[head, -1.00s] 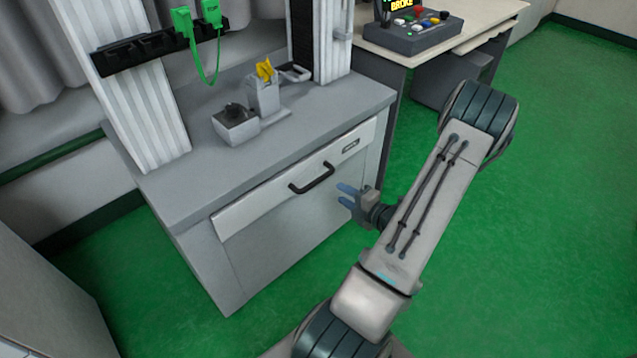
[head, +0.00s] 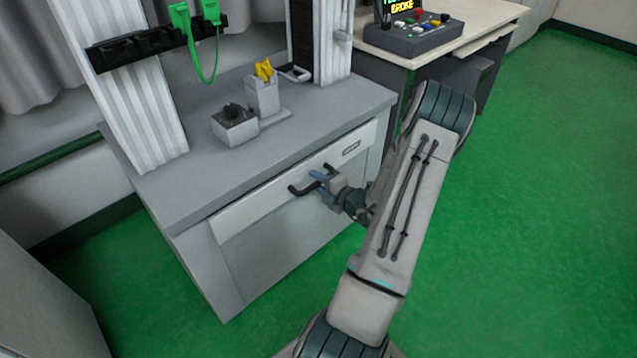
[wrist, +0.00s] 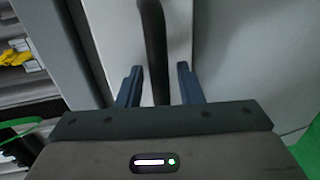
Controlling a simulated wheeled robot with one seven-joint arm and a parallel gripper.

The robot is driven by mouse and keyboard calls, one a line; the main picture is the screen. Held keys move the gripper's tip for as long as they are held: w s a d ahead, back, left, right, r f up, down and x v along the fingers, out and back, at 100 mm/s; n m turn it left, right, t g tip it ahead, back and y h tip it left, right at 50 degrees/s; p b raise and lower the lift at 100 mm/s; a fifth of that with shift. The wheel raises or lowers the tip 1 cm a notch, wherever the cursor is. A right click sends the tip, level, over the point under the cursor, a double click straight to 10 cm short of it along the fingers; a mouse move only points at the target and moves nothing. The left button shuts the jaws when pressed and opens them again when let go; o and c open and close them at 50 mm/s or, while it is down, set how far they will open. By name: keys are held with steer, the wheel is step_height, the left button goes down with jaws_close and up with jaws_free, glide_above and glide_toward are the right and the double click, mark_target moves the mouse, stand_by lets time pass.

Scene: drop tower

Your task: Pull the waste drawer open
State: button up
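The waste drawer (head: 250,207) is a light grey front with a dark bar handle (head: 300,190) and a small label near its right end. The drawer front looks flush with the grey cabinet. My gripper (head: 318,180) is at the handle in the head view. In the wrist view, its two blue fingers (wrist: 157,85) stand apart, one on each side of the dark handle (wrist: 153,45). A gap shows between the handle and each finger. The gripper covers part of the handle in the head view.
A desk with a button console (head: 415,35) stands behind right. Green floor (head: 540,200) is clear on the right.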

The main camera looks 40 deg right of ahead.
jaws_close()
steer(key=f+p+v, duration=0.2)
steer(key=p+v, duration=0.1)
steer(key=v, duration=0.8)
steer(key=f+p+v, duration=0.2)
steer(key=p+v, duration=0.1)
steer(key=v, duration=0.9)
steer(key=shift+s, duration=0.5)
steer(key=shift+f, duration=0.15)
steer(key=shift+o, duration=1)
jaws_free()
steer(key=p+v, duration=0.1)
steer(key=v, duration=1.2)
steer(key=shift+s+p, duration=0.35)
steer(key=shift+p, duration=0.05)
